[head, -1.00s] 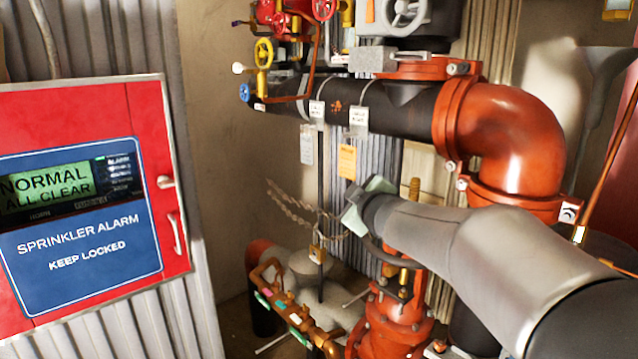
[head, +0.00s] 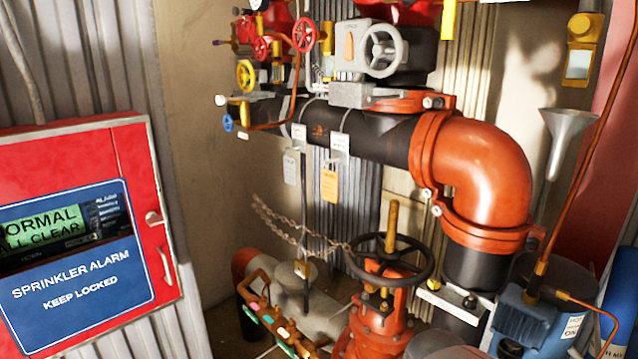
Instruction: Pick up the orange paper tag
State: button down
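The orange paper tag (head: 329,186) hangs in the head view below the black horizontal pipe (head: 372,133), left of the big orange elbow. It hangs upright and is fully visible, with small print too fine to read. A white-grey tag (head: 291,167) hangs just to its left, apart from it. My gripper and arm are not in view now.
The red sprinkler alarm cabinet (head: 130,175) stands at the left. The orange pipe elbow (head: 480,165) bulges out at the right. A black handwheel valve (head: 388,258) with a chain (head: 290,225) stands below the tag. A blue pump (head: 530,320) and grey funnel (head: 567,135) are at the right.

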dwell(0.4)
jog(key=c, duration=0.5)
grip_release()
